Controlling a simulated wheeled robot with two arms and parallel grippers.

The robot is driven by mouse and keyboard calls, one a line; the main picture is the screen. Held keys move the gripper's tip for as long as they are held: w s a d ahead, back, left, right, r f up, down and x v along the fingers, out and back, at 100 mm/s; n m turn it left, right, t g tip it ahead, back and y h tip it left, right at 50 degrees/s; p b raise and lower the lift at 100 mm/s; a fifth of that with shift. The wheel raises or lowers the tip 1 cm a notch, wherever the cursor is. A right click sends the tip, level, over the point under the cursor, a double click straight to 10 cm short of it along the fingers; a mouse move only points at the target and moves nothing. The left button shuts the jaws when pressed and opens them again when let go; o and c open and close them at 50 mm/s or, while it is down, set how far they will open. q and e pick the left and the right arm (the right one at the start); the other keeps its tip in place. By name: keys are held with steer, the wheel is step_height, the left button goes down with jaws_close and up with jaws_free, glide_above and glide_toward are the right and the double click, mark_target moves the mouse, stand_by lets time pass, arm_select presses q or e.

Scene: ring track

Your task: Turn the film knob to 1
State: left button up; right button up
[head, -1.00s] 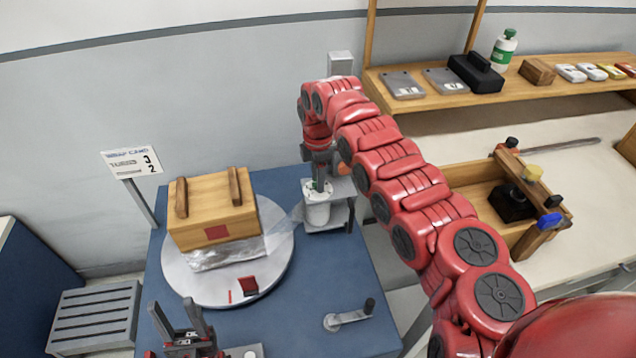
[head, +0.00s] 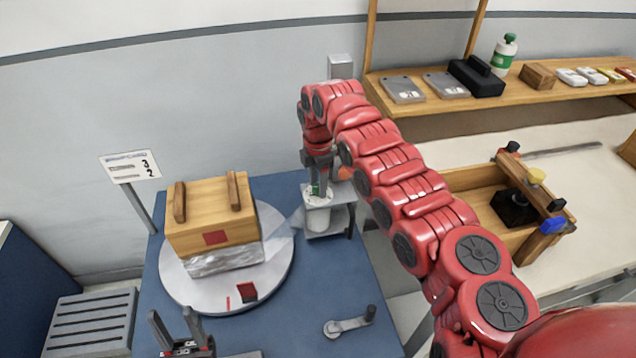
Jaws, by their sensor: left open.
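A white film roll (head: 318,216) stands on a small grey carriage at the back right of the blue table, with a knob at its top. My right gripper (head: 317,188) is down at that knob; its fingertips are partly hidden, and I cannot tell whether they grip it. A clear film strip (head: 284,232) runs from the roll to the wrapped base of a wooden crate (head: 212,215). A sign (head: 131,165) at the left shows 3 and 2. My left gripper (head: 176,325) is open and empty at the bottom left, in front of the turntable.
The crate sits on a round grey turntable (head: 275,275) with a red mark near its front edge. A crank handle (head: 349,322) lies at the table's front right. A wooden tray (head: 480,205) and a shelf (head: 450,98) with several items are at the right.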

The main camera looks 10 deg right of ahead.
steer(key=shift+o, duration=1.1)
steer(key=shift+r, duration=0.1)
steer(key=shift+r, duration=0.4)
step_height(320, 180, up, 10)
step_height(320, 180, up, 6)
steer(key=r+p, duration=0.1)
steer(key=p, duration=0.1)
glide_above(317, 187)
steer(key=shift+d+f, duration=0.1)
steer(key=shift+f, duration=0.15)
steer(key=shift+w, duration=0.1)
